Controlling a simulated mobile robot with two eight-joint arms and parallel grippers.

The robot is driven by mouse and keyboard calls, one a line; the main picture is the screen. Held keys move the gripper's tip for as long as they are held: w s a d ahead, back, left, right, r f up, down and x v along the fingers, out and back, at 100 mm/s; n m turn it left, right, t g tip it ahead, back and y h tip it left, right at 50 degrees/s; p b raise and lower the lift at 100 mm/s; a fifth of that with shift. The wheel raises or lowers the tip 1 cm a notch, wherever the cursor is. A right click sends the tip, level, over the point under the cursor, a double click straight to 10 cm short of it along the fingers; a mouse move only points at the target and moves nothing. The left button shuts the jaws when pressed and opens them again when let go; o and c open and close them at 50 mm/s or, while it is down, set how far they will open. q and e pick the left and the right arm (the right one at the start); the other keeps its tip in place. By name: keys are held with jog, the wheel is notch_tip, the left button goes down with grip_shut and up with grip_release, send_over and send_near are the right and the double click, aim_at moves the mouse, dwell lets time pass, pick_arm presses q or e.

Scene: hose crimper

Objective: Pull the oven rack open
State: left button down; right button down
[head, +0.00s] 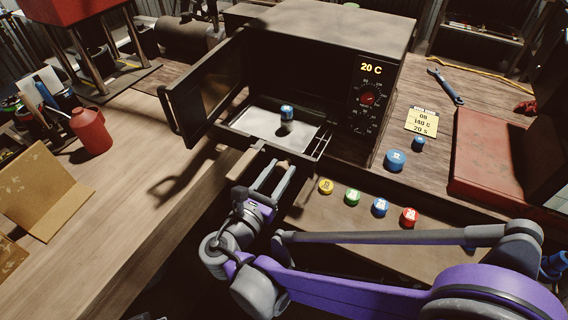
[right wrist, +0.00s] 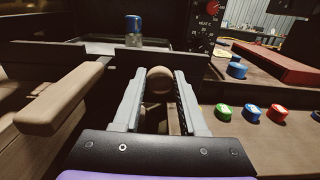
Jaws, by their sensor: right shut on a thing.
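The black oven (head: 322,42) stands on the bench with its door (head: 205,88) swung open to the left. Inside is the oven rack (head: 262,143) with a pale plate (head: 298,139); a small blue-capped cylinder (head: 287,114) stands upright on it. The rack's front edge is at the oven mouth. My right gripper (head: 271,174) is in front of the rack, its fingers shut on a round brown handle (right wrist: 160,79), seen end-on in the right wrist view. The fingers hide part of the handle. My left gripper is not in view.
A wooden bar (head: 243,162) juts out just left of my right gripper. Yellow, green, blue and red caps (head: 353,197) line the ledge to the right. A larger blue cap (head: 395,160), a yellow note (head: 421,120) and a wrench (head: 445,87) lie right of the oven.

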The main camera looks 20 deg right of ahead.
dwell(0.3)
jog(key=shift+c, duration=2.4)
grip_release()
jog(key=shift+s+a, duration=0.1)
jog(key=v, duration=1)
jog(key=shift+s+a, duration=0.2)
jog(key=shift+s, duration=0.1)
